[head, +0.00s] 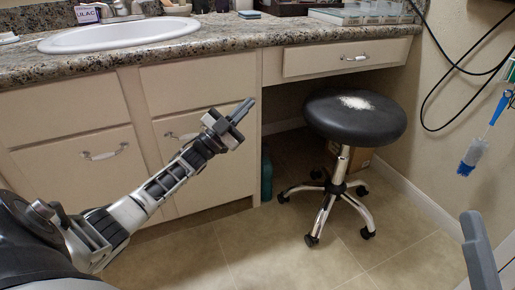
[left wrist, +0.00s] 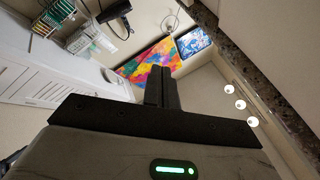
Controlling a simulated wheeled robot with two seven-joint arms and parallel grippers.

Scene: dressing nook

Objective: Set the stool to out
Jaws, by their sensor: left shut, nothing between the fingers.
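The stool (head: 355,118) has a round black seat with a white patch on top and a chrome post on a wheeled base. In the head view it stands at the right, in the knee space in front of the counter drawer. My left gripper (head: 241,110) is shut and empty, held in front of the cabinet, left of the stool and apart from it. Its closed fingers also show in the left wrist view (left wrist: 161,85). At the lower right edge of the head view a grey part of my right arm shows, but its fingertips do not.
A granite counter (head: 230,40) with a white sink (head: 120,34) runs along the back. Cabinet doors (head: 90,160) stand below it. A teal bottle (head: 266,176) and a cardboard box (head: 360,160) are under the counter. Cables (head: 430,95) hang at the right wall. The tiled floor in front is clear.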

